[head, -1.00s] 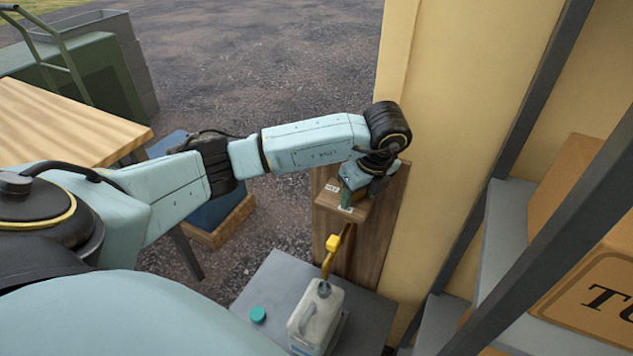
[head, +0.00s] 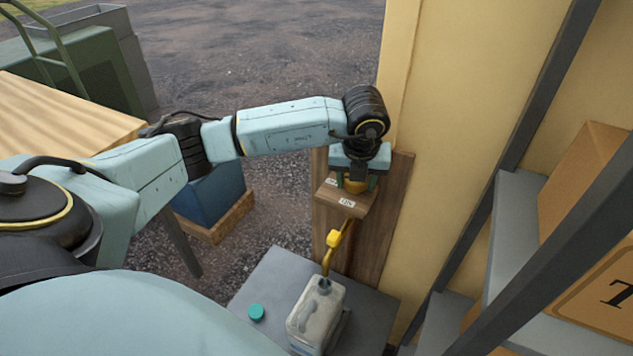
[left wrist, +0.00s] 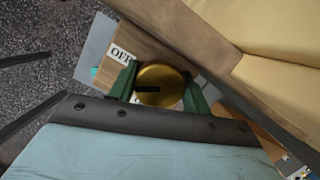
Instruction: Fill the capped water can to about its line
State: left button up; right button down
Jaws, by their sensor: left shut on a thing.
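The water can (head: 314,318), pale grey with a side handle, stands upright on a grey table, its neck open under the end of a yellow-brown spout (head: 330,257). Its teal cap (head: 257,313) lies on the table to the left. I cannot make out a fill line or water level. My left gripper (head: 356,182) is above a wooden box on a board, its green fingers shut on a round brass knob, which shows in the left wrist view (left wrist: 158,85). An OFF label (left wrist: 121,54) is beside the knob; another label is partly hidden there. My right gripper is not in view.
A yellow wall (head: 460,130) rises right of the board (head: 385,215). Grey shelves (head: 515,215) with a carton (head: 600,270) stand farther right. A wooden table (head: 60,115) and a blue crate (head: 212,198) are to the left. The grey table (head: 265,278) is clear around the cap.

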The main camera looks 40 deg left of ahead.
pick_arm(q)
jog(key=shift+a+r, duration=0.1)
jog(key=shift+a, duration=0.05)
jog(key=m+b, duration=0.1)
jog(key=m, duration=0.1)
jog(key=shift+m+h, duration=0.3)
jog(key=shift+o, duration=0.2)
jog(key=m, duration=0.1)
jog(key=m+b, duration=0.1)
jog(key=m, duration=0.1)
jog(key=shift+f+m+h, duration=0.2)
jog(key=shift+m+h, duration=0.1)
jog(key=shift+h, duration=0.1)
jog(key=shift+o, duration=0.9)
jog(key=shift+s+m, duration=0.2)
jog(key=shift+m, duration=0.3)
jog(key=shift+o, duration=0.3)
jog(key=shift+d, duration=0.2)
jog(key=shift+c, duration=0.2)
jog(key=shift+f, duration=0.1)
